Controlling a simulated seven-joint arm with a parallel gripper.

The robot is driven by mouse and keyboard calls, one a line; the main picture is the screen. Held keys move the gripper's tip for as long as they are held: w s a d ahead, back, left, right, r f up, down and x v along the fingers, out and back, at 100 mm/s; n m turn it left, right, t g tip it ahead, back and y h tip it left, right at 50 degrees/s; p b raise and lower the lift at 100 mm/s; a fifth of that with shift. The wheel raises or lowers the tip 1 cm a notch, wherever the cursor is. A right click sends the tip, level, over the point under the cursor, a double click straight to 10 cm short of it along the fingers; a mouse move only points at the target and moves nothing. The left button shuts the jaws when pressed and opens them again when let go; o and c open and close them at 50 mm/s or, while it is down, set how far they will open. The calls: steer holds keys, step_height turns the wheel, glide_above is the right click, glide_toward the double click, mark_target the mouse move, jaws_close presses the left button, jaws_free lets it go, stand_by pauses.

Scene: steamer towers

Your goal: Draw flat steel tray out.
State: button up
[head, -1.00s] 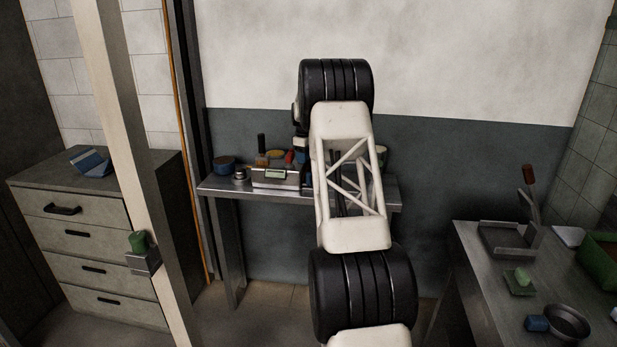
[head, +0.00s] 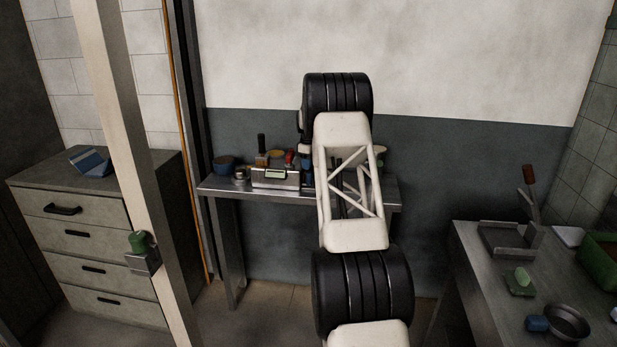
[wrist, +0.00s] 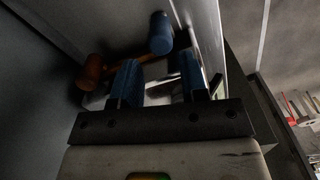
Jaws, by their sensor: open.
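My gripper (wrist: 157,68) is open in the wrist view, with two blue fingers spread apart. A pale metal piece (wrist: 160,90) shows between and beyond the fingers; it may be the flat steel tray, but I cannot tell its full shape. Just past the fingertips are a blue cylinder (wrist: 160,34) and a brown rounded piece (wrist: 92,70), with a brown bar between them.
In the wrist view, a grey wall is at left and a pale panel (wrist: 208,40) close at right. In the head view, the back steel table (head: 225,188) holds a boxy device (head: 275,177) and several small items. A drawer cabinet (head: 85,250) and pale post (head: 125,150) stand left.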

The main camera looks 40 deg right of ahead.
mark_target(309, 175)
steer(key=shift+f, duration=3.15)
jaws_close()
